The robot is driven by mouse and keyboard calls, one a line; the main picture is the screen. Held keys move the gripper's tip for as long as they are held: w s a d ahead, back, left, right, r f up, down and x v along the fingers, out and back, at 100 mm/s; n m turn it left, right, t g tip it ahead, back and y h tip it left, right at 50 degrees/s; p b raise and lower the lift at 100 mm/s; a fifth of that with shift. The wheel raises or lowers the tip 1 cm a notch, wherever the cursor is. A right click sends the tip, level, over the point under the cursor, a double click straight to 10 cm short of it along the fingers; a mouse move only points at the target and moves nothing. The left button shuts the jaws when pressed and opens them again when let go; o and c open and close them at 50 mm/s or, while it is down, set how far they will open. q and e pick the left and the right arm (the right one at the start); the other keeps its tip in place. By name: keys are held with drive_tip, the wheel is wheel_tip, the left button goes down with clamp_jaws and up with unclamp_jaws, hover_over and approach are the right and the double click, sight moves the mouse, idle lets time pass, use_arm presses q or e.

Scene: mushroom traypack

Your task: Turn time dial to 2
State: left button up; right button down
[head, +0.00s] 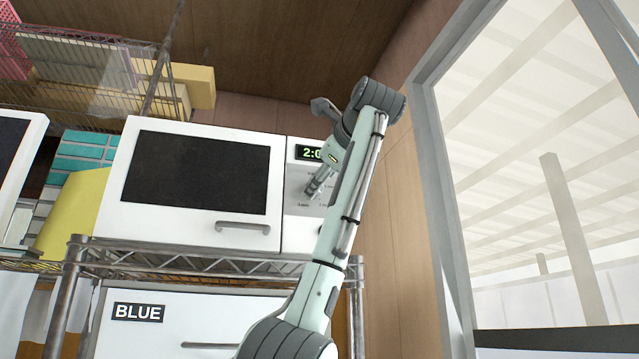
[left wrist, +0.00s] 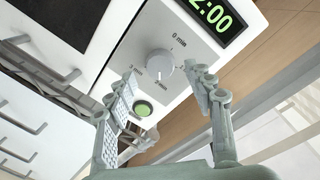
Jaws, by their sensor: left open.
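The microwave (head: 285,232) is white with a dark door window. Its green display reads 2:00 in the left wrist view (left wrist: 213,14); the head view shows it partly covered. The grey round time dial (left wrist: 159,63) sits below the display, with markings 0 min, 2 min and 3 min around it. I cannot clearly tell where its pointer is. My left gripper (left wrist: 161,74) is open, one finger to each side of the dial's lower part; contact is unclear. In the head view my left gripper (head: 313,192) is before the control panel and hides the dial. My right gripper is not in view.
A green round button (left wrist: 143,108) is below the dial. The microwave stands on a wire shelf (head: 190,260), above a white unit labelled BLUE (head: 137,313). A wood wall and a window frame (head: 445,190) are to the right. Yellow and teal boxes stand left.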

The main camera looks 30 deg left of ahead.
use_arm(q)
drive_tip(key=v, duration=1)
drive_tip(key=shift+f, duration=0.1)
